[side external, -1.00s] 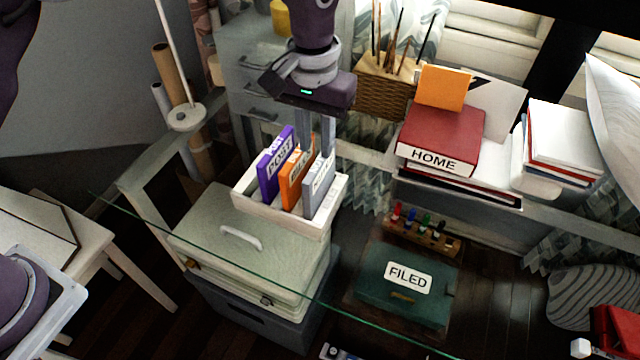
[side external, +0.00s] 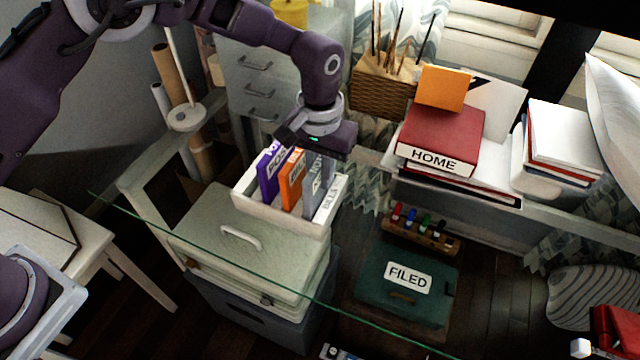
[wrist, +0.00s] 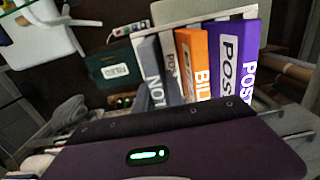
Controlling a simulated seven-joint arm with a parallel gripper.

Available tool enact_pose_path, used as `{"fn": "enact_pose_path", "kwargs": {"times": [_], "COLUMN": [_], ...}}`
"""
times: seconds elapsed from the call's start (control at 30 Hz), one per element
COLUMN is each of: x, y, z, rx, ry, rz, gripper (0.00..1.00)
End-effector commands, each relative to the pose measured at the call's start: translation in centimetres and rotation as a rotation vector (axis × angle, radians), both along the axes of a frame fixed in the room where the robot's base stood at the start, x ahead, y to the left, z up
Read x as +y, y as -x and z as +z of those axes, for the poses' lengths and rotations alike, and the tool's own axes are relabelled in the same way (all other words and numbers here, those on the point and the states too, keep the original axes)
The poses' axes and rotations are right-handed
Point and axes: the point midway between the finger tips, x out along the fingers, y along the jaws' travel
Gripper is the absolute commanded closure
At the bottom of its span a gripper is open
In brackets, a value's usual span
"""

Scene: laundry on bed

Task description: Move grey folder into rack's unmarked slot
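In the wrist view the grey folder (wrist: 147,62) shows a label that begins "NOT". My gripper (side external: 320,175) is down at the grey folder, with its fingers beside the upper part of it. Whether the fingers press on it is hidden. The grey folder appears still seated in the rack.
The pale chest (side external: 205,220) has free top surface in front of the rack. A red HOME box (side external: 440,138) and a wicker basket (side external: 380,95) stand to the right and behind. A green FILED box (side external: 400,285) lies lower right. A glass edge crosses the foreground.

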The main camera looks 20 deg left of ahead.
Motion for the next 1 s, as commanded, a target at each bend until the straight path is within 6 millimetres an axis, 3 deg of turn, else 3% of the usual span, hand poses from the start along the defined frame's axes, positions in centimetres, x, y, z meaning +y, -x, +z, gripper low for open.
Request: {"fn": "enact_pose_path", "kwargs": {"times": [0.23, 0.33, 0.6, 0.77, 1.0], "x": [0.0, 0.0, -0.1, -0.1, -0.1], "y": [0.0, -0.1, -0.1, -0.1, -0.1], "z": [0.1, 1.0, 7.7, 10.8, 17.5], "rx": [-0.001, -0.003, -0.005, -0.005, -0.006], "ry": [0.001, 0.001, 0.003, 0.003, 0.003], "rz": [0.0, 0.0, 0.0, 0.0, -0.001], "gripper": [1.0, 1.0, 1.0, 1.0, 1.0]}}
